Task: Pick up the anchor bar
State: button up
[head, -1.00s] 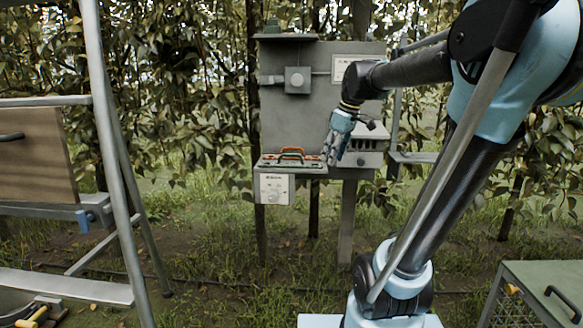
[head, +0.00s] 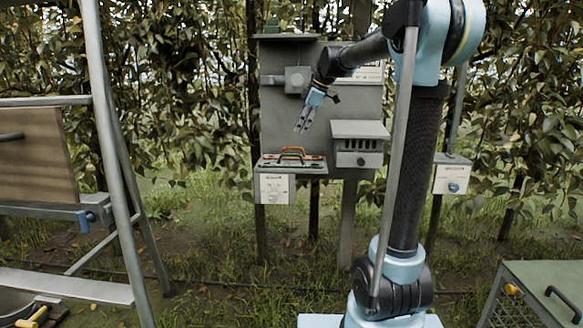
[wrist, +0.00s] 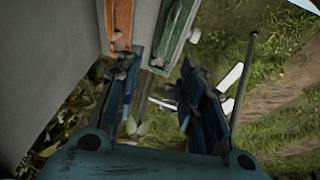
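A grey shelf box (head: 275,189) with a white front stands out from the panel. On its top lie an orange-red barred piece (head: 292,151) and a greenish piece beside it. In the wrist view an orange bar (wrist: 118,22) and a green bar (wrist: 176,28) lie side by side in pale frames. I cannot tell which piece is the anchor bar. My gripper (head: 301,130) hangs above the shelf box, tilted down, apart from it. In the wrist view my gripper (wrist: 157,72) has its two blue fingers spread with nothing held between them.
The grey back panel (head: 270,110) rises behind, with a small junction box (head: 297,80). A slotted grey box (head: 358,150) juts out to the right of my gripper. A metal ladder frame (head: 110,150) stands at left. A green-topped crate (head: 545,285) is at lower right.

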send_over(295, 155)
notch_tip(295, 155, down, 7)
jog(key=shift+s+x, duration=0.15)
jog(key=shift+x, duration=1.15)
jog(key=shift+s+x, duration=0.15)
jog(key=shift+x, duration=1.15)
grip_shut()
